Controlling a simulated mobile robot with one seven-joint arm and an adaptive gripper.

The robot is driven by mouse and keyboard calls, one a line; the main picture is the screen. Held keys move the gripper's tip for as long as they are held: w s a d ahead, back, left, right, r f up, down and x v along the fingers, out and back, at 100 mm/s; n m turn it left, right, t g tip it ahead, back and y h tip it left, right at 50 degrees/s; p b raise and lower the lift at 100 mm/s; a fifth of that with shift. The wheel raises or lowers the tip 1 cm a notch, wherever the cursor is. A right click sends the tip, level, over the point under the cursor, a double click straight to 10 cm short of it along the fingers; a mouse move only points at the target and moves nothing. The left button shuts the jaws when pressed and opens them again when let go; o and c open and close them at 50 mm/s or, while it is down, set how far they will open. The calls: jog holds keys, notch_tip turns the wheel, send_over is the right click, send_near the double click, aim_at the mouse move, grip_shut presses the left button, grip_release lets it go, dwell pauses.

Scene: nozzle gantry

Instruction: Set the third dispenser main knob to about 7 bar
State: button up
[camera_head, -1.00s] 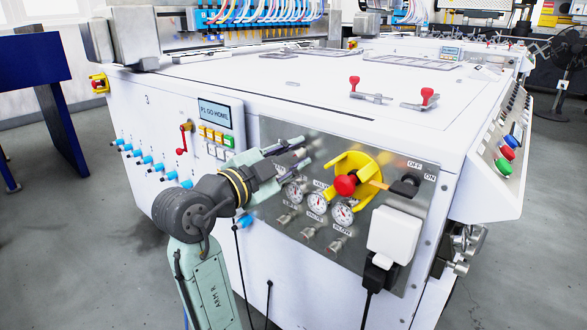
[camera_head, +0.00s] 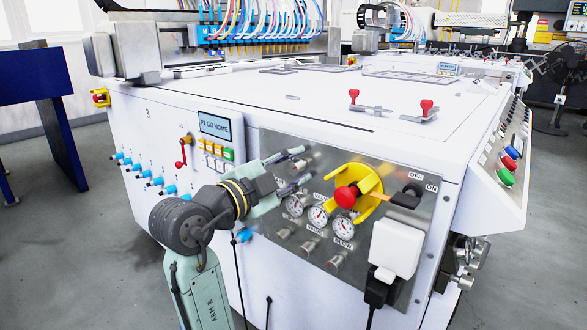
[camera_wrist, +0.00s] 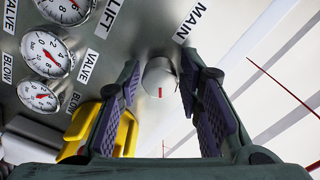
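The main knob (camera_wrist: 160,78) is a pale metal knob with a short red mark, below the MAIN label in the wrist view. My gripper (camera_wrist: 158,64) is open, with one finger on each side of the knob in that view and a visible gap on both sides. I cannot tell how far the fingertips reach along it. In the head view my gripper (camera_head: 303,166) is at the upper left of the metal panel (camera_head: 265,143), with its fingers spread and nothing held.
Several round gauges, including one at the middle left (camera_wrist: 47,54), sit beside the knob. A yellow part (camera_wrist: 125,135) lies behind the left finger. In the head view a red knob on a yellow mount (camera_head: 345,197) and a white box (camera_head: 395,247) stick out to the right.

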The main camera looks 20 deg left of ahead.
jog(key=shift+o, duration=1)
jog(key=v, duration=1.2)
jog(key=shift+r, duration=0.1)
